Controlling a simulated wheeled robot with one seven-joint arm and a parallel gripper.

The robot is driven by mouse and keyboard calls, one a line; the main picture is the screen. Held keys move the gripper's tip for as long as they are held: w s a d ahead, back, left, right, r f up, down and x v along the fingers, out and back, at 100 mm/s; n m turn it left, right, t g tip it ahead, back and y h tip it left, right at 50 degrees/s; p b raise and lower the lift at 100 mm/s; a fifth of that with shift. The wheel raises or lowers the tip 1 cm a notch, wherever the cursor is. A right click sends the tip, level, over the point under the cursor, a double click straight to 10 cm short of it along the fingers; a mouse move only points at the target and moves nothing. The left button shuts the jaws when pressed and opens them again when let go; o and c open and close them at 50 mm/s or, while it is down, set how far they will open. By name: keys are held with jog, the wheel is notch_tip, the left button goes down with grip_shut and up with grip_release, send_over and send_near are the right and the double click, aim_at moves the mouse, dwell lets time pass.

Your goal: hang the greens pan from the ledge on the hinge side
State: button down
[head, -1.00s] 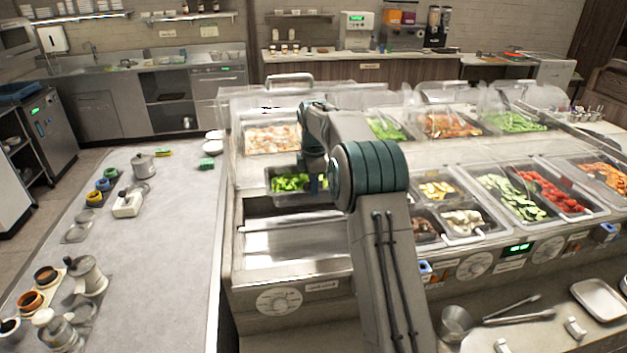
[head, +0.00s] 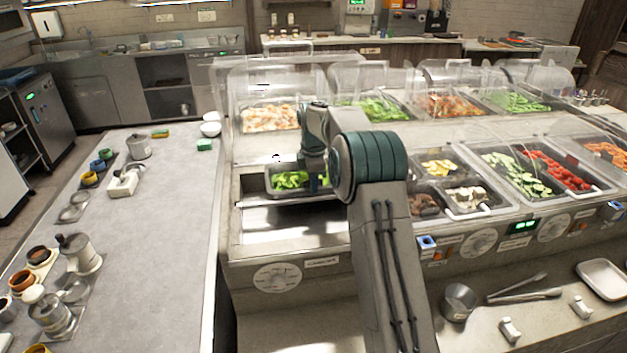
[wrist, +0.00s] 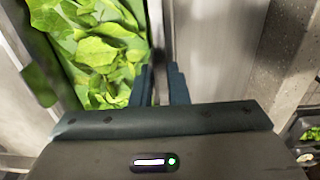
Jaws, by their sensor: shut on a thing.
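The greens pan (head: 277,196) is a grey metal pan with leafy greens (head: 291,180). It is at the back of the open left well (head: 285,222) in the head view. My gripper (head: 318,184) is shut on the pan's right wall. In the wrist view my fingers (wrist: 160,88) straddle that wall (wrist: 157,25), with greens to the left. The pan looks roughly level. Whether its rim touches a ledge is hidden, and the ledge cannot be told clearly. My arm hides the counter right of the pan.
Clear raised covers (head: 285,85) stand over the back row of food pans. Filled pans of cucumber (head: 515,172) and other vegetables lie to the right. A small metal pot (head: 459,301) and tongs (head: 525,294) are on the front shelf. The grey side counter (head: 150,250) has a wide clear area.

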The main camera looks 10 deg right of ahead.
jog(key=shift+s+f+b, duration=0.15)
jog(key=shift+f+b, duration=0.15)
jog(key=shift+f, duration=0.65)
dwell(0.6)
jog(key=c, duration=1.3)
grip_release()
jog(key=shift+f, duration=0.1)
notch_tip(320, 180, up, 15)
jog(key=shift+s+f+b, duration=0.1)
jog(key=shift+s+b, duration=0.05)
jog(key=shift+b, duration=0.15)
